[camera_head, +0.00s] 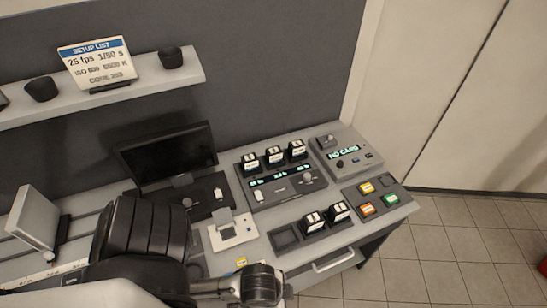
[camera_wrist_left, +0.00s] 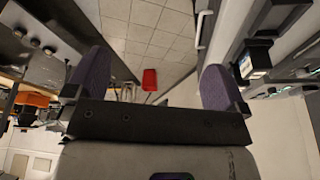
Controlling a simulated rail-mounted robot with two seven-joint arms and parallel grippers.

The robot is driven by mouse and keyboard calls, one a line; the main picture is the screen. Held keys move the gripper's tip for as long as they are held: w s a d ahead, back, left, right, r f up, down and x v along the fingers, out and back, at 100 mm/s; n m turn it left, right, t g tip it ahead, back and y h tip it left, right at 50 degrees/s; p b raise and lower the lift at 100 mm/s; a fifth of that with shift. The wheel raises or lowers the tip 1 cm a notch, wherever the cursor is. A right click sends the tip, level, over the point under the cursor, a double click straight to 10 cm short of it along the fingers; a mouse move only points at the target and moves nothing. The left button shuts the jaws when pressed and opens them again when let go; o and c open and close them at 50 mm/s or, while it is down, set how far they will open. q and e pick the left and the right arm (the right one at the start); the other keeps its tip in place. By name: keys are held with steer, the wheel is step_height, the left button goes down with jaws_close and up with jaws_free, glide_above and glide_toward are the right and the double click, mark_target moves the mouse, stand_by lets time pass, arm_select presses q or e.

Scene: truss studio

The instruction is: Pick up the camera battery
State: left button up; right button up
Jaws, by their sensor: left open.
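Several black battery-like blocks with white labels are in the head view. Three stand in a row on the charger-like unit (camera_head: 285,186), one of them the middle block (camera_head: 274,155). Two more, a left block (camera_head: 314,221) and a right block (camera_head: 339,211), sit in a dark tray (camera_head: 285,238) nearer the front edge. I cannot read their labels. My left gripper (camera_wrist_left: 152,85) is open and empty, its two purple fingers spread apart over floor in the wrist view. In the head view my left arm reaches over the desk's front, its fingers not clear. My right gripper is not in view.
A monitor (camera_head: 168,155) stands at the back of the desk. A panel reading "NO CARD" (camera_head: 343,155) and colored buttons (camera_head: 376,197) are at right. A setup list card (camera_head: 96,64) stands on the shelf (camera_head: 130,88). A handle (camera_head: 334,261) juts from the front.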

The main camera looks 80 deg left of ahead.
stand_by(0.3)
arm_select(q)
steer(key=c, duration=0.3)
steer(key=shift+w, duration=0.1)
